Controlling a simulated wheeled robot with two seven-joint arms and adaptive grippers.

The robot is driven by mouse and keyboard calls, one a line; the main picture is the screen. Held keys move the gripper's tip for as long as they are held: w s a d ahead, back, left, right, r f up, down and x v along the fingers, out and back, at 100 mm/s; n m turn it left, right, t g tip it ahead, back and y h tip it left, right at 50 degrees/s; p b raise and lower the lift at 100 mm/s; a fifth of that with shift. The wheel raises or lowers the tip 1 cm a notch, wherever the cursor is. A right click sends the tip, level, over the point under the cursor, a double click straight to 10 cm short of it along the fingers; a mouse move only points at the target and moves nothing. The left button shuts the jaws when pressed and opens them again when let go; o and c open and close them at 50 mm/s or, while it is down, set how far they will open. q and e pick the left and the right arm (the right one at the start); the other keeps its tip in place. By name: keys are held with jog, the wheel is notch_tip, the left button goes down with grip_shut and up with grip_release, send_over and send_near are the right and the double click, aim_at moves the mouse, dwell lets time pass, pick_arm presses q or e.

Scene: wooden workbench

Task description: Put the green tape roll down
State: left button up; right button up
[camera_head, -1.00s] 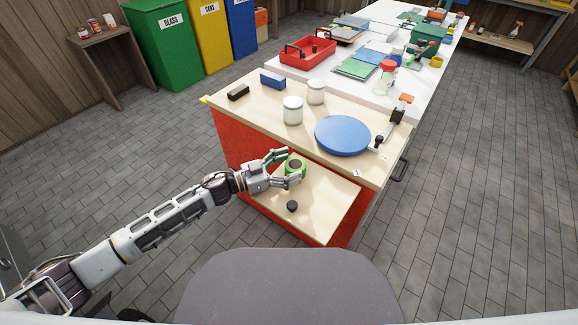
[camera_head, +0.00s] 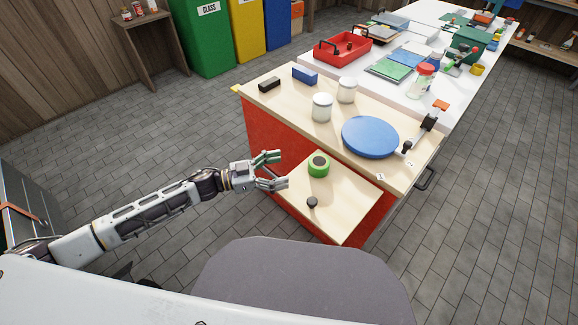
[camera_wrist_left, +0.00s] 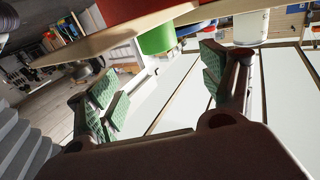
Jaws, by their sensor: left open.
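The green tape roll (camera_head: 318,166) sits on the lower light-wood shelf (camera_head: 336,215) of the red-sided bench, its dark round centre facing up. My left gripper (camera_head: 274,171) is open and empty, just left of the roll and apart from it, near the shelf's left edge. In the left wrist view the green roll (camera_wrist_left: 157,38) shows beyond the spread fingers (camera_wrist_left: 160,95), with nothing between them. My right gripper is not in view.
A small black knob-like object (camera_head: 312,202) stands on the shelf in front of the roll. Above, the benchtop holds a blue disc (camera_head: 370,137), two white-lidded jars (camera_head: 322,107), a blue block (camera_head: 304,74) and a black block (camera_head: 269,84). The shelf's right part is clear.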

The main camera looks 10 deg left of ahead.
pick_arm(q)
jog(key=shift+s+a, duration=0.25)
jog(key=shift+a, duration=0.35)
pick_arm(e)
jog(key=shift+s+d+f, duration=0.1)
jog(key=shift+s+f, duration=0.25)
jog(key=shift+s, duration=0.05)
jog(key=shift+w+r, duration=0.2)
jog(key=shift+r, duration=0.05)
